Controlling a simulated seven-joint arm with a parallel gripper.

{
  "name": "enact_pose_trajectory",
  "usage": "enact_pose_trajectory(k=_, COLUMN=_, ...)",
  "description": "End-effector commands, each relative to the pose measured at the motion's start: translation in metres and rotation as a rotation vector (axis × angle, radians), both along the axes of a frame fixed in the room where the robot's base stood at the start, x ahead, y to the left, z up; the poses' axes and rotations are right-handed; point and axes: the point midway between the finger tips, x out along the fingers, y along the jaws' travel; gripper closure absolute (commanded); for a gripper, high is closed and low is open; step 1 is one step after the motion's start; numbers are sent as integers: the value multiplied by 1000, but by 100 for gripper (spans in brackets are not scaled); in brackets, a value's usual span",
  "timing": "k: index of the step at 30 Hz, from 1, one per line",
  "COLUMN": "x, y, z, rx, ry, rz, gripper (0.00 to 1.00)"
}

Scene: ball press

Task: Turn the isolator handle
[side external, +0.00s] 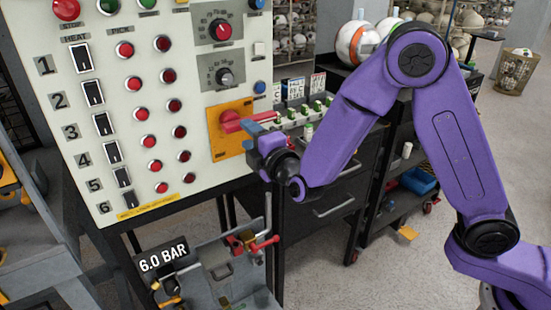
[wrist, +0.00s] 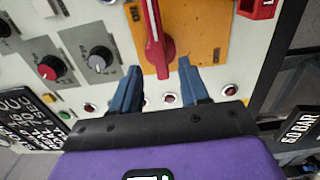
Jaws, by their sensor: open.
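The isolator handle (side external: 233,120) is a red lever on an orange plate (side external: 229,142) at the lower right of the pale control panel. In the wrist view the handle (wrist: 153,35) runs up from its round hub across the orange plate (wrist: 193,35). My gripper (side external: 248,131) is close to the plate in the side view and partly covers the handle. In the wrist view my gripper (wrist: 158,66) is open and empty. Its blue fingertips sit either side of the hub's lower end, with a gap on each side. Whether a finger touches the plate is unclear.
Red buttons (side external: 148,142), rocker switches (side external: 93,93) and two dials (side external: 224,76) crowd the panel. A gauge fixture marked 6.0 BAR (side external: 163,259) stands below. A black drawer cabinet (side external: 330,185) is right of the panel, behind my arm. The floor at right is mostly clear.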

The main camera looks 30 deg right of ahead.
Motion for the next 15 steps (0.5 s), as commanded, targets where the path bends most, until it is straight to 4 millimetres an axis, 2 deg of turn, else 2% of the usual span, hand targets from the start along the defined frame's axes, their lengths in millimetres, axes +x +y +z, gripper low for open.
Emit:
enact_pose_trajectory(k=1, x=-12, y=2, z=0, rx=-1, ry=1, rz=4, gripper=55)
enact_pose_trajectory(k=11, x=-82, y=1, z=0, rx=-3, ry=0, rz=6, gripper=55)
enact_pose_trajectory(k=15, x=-92, y=1, z=0, rx=-1, ry=0, rz=3, gripper=55)
